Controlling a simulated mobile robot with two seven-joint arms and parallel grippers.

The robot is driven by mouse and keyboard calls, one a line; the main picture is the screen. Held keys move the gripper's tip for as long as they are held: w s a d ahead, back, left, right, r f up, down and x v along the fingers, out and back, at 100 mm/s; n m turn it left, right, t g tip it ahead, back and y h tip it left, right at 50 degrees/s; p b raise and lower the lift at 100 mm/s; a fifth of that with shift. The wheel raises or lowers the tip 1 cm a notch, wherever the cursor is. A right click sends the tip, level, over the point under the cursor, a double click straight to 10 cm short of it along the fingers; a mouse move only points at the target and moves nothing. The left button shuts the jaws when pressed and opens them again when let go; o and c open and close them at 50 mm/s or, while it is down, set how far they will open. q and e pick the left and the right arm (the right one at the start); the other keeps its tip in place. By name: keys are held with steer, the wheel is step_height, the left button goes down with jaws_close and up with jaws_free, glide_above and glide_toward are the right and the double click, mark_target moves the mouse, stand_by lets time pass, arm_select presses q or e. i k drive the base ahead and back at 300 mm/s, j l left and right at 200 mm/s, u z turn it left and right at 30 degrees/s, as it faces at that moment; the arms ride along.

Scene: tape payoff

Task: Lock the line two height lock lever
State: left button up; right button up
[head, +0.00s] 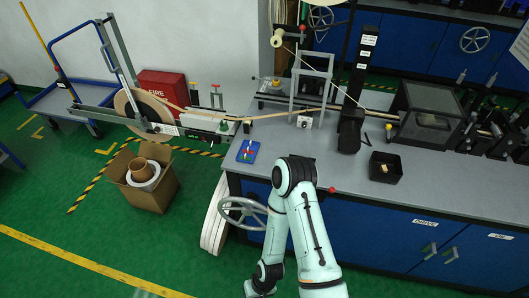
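One pale green arm of mine, seemingly the right, rises from the bottom edge, bends at a dark joint in front of the bench and folds back down. Its wrist end is at the bottom edge and its gripper is cut off from view. My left gripper is not in view either. A red ball knob (332,190) shows at the bench's front edge, right of my arm's bend; it may belong to the lock lever, but I cannot tell. A grey handwheel (232,206) is below the bench's left end, left of my arm. No lever is labelled line two legibly.
A grey bench (345,178) carries tape-guiding equipment, a black bin (386,168) and a small blue tray (247,152). A large tape reel (146,108) stands left. An open cardboard box (147,190) and blue cart (62,97) are on the green floor. Left foreground floor is free.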

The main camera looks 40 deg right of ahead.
mark_target(327, 195)
steer(key=z, duration=1.65)
